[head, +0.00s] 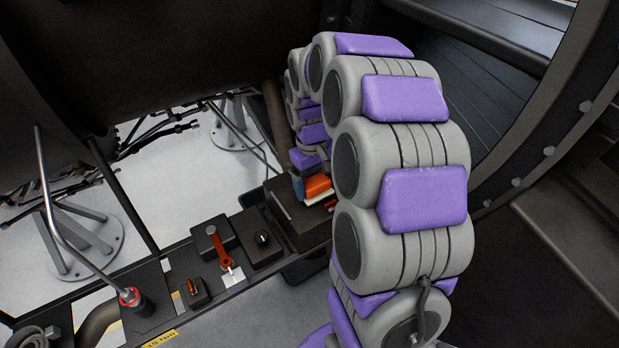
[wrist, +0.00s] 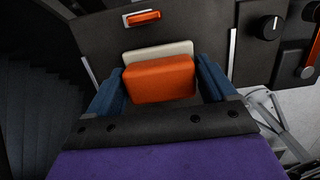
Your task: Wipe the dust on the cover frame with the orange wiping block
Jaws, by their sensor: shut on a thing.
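The orange wiping block (wrist: 160,82) sits between the two blue fingers of my gripper (wrist: 160,72), which is shut on it. A cream pad (wrist: 157,49) shows along the block's far edge. In the head view the orange block (head: 317,186) is partly hidden by my arm, with the cream layer under it. It is over or against a dark box-like panel (head: 284,207); I cannot tell whether they touch. I cannot tell for sure which dark surface is the cover frame, and no dust is clear.
A small orange handle (wrist: 143,18) is on the dark panel just past the block. A black knob (head: 262,238), a red lever (head: 217,246) and a small red switch (head: 192,288) stand along the dark rail. A red-ringed rod (head: 129,297) stands at lower left.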

